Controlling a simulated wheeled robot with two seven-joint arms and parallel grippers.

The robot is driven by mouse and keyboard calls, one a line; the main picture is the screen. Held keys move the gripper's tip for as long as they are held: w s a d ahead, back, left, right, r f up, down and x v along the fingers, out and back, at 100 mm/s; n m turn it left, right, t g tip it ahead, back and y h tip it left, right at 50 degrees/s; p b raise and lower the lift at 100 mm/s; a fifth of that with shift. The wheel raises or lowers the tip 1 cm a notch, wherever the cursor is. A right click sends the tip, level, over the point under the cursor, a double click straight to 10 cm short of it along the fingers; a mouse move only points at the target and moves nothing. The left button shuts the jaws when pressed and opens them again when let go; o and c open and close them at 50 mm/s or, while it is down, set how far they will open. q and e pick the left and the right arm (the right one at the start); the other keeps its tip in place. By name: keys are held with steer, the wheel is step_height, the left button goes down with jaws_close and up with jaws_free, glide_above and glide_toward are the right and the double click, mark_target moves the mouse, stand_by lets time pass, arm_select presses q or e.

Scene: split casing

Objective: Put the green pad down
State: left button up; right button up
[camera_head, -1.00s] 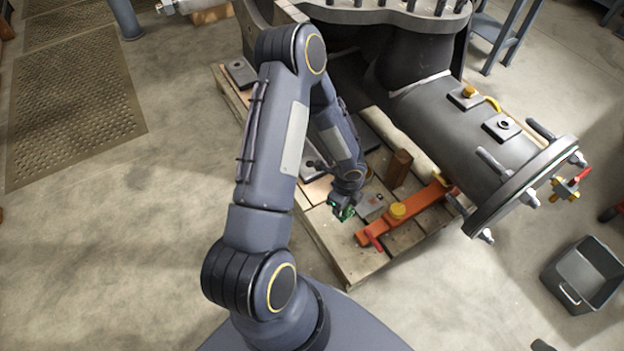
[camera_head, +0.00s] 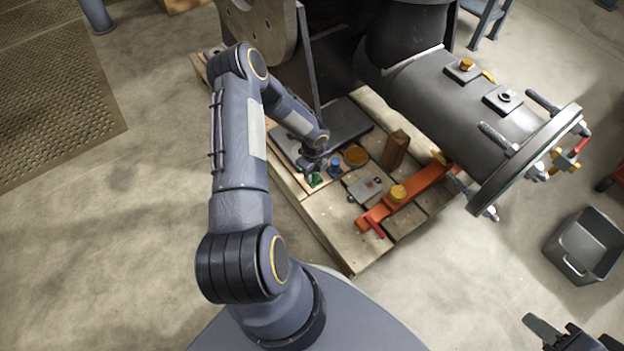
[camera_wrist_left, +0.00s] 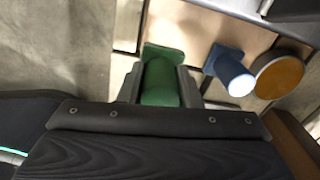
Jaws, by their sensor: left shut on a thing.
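My left gripper (camera_head: 315,172) points down over the wooden pallet and is shut on the green pad (camera_head: 316,181). In the left wrist view the green pad (camera_wrist_left: 160,83) shows a round green grip between the two fingers and a flat plate beyond it. It is over the edge of a pale tan board (camera_wrist_left: 200,30); I cannot tell whether it touches it. A blue knobbed piece (camera_head: 335,166) stands just right of it and also shows in the left wrist view (camera_wrist_left: 230,72). My right gripper (camera_head: 572,334) is at the bottom right corner, fingers apart, seemingly empty.
An orange-brown disc (camera_head: 356,156), a grey plate (camera_head: 365,189), a brown block (camera_head: 395,149) and an orange bar (camera_head: 415,195) with a yellow knob lie to the right on the pallet (camera_head: 340,240). The large grey casing (camera_head: 440,95) overhangs behind. A grey bin (camera_head: 583,247) stands on the floor.

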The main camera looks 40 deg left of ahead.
arm_select(q)
steer(key=shift+w+a+f, duration=0.15)
steer(key=shift+a+f, duration=0.2)
steer(key=shift+f, duration=0.2)
steer(key=shift+w+a+f+b, duration=0.1)
steer(key=shift+f+b, duration=1.05)
steer(key=shift+f, duration=0.4)
steer(key=shift+f, duration=0.2)
steer(key=o, duration=0.9)
